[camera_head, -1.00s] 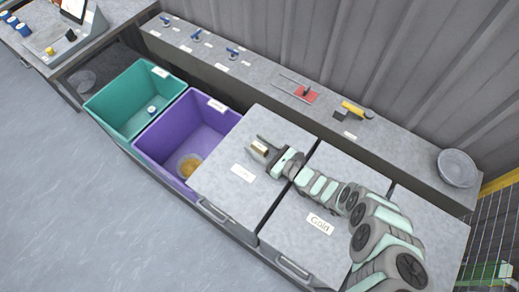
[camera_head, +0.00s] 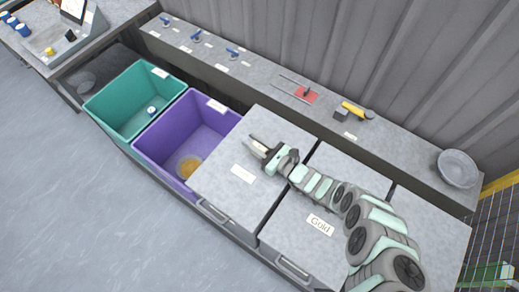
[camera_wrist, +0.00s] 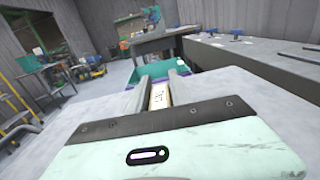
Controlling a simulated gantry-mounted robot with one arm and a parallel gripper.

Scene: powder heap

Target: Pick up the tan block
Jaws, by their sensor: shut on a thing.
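The tan block (camera_wrist: 159,97) sits between the two fingers of my gripper (camera_wrist: 160,86) in the wrist view, with markings on its upper face. In the head view my gripper (camera_head: 259,146) is low over the grey lid of the left drawer unit, and its fingers are closed around the block. The block is mostly hidden by the fingers in the head view. I cannot tell whether it touches the surface.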

